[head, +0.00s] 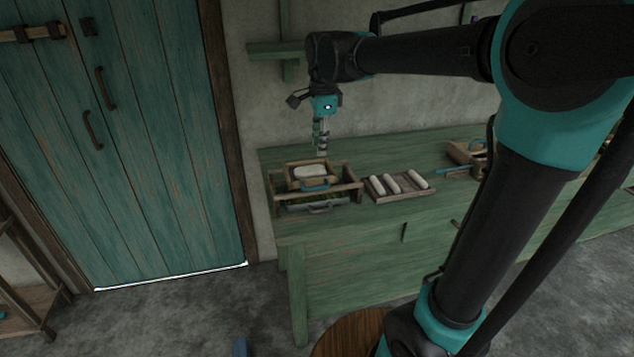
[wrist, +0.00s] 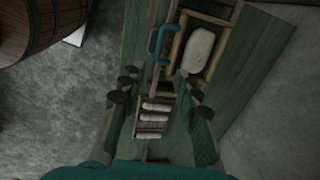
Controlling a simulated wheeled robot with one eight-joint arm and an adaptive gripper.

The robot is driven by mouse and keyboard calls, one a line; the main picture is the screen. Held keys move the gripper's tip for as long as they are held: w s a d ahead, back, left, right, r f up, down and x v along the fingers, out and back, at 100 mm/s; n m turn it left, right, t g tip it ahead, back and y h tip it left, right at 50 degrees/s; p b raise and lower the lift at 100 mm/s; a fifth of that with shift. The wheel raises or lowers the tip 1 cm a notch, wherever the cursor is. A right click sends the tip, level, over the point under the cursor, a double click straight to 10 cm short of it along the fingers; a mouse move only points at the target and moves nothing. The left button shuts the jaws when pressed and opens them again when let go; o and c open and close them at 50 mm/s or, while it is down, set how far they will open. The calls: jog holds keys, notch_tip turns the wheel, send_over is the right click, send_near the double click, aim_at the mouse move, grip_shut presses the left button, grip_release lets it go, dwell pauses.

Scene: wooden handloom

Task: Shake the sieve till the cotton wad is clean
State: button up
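The sieve (head: 291,183) is a small wooden frame with a blue handle (head: 315,185). It sits in a larger wooden stand (head: 346,184) at the left end of the green bench. A pale cotton wad (head: 311,171) lies in the sieve; whether it is clean I cannot tell. My gripper (head: 321,152) points down above the stand, apart from the sieve. In the wrist view my gripper (wrist: 160,80) has its fingers spread with nothing between them. The blue handle (wrist: 164,44) and the cotton wad (wrist: 198,51) lie beyond the fingertips.
A wooden tray (head: 400,196) with white rolls (head: 392,183) lies right of the stand. Another wooden box (head: 464,152) stands farther right on the green bench (head: 350,237). A wall shelf (head: 273,49) is behind my arm. A barrel (wrist: 36,28) shows in the wrist view.

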aim_at(317, 187)
jog(key=f, duration=0.5)
jog(key=w+f, duration=0.1)
jog(key=f, duration=0.4)
jog(key=w+f, duration=0.1)
jog(key=f, duration=0.4)
jog(key=shift+w+a, duration=0.25)
jog(key=shift+a, duration=0.15)
jog(key=shift+c, duration=0.2)
grip_shut()
